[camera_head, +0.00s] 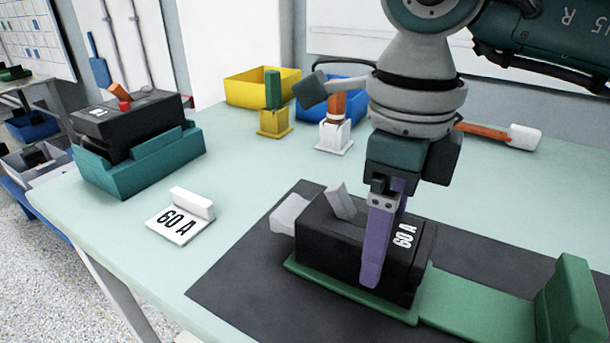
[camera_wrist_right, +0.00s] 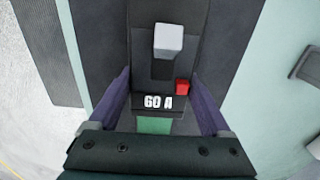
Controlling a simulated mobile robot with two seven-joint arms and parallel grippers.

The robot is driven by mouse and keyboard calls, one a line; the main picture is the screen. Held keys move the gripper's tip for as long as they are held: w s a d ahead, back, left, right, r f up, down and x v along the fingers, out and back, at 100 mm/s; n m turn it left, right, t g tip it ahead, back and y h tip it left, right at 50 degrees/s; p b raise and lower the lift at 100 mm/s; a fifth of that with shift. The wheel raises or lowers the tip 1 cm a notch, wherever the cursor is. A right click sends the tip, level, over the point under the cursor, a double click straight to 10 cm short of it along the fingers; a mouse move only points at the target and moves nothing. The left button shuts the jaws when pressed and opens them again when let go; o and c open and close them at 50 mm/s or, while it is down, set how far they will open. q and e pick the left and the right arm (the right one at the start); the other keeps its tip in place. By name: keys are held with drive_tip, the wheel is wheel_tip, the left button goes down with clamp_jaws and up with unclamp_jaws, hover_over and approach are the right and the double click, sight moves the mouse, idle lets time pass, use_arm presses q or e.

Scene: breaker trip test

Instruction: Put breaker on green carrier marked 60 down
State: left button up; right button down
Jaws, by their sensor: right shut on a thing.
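A black breaker (camera_head: 340,237) marked 60 A, with a grey lever, sits upright on or just over the green carrier (camera_head: 470,305) on the dark mat; I cannot tell if it is fully seated. My right gripper (camera_head: 378,270) is shut on the breaker, with a purple finger against its side. In the right wrist view the breaker (camera_wrist_right: 155,72) lies between the two purple fingers (camera_wrist_right: 167,108), with a red button by its lever. A white card marked 60 A (camera_head: 180,222) lies left of the mat. My left gripper is not in view.
Another dark breaker (camera_head: 125,118) with a red part sits in a teal holder (camera_head: 140,165) at the left. Yellow (camera_head: 262,88) and blue (camera_head: 345,97) bins stand at the back, with tools upright in stands before them. The dark mat (camera_head: 240,285) is clear at front left.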

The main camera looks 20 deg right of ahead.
drive_tip(key=shift+c, duration=1.4)
unclamp_jaws()
drive_tip(key=shift+f, duration=0.2)
drive_tip(key=shift+o, duration=1.4)
drive_tip(key=shift+r, duration=0.1)
drive_tip(key=shift+r, duration=0.1)
wheel_tip(320, 180, up, 12)
drive_tip(key=shift+p, duration=0.3)
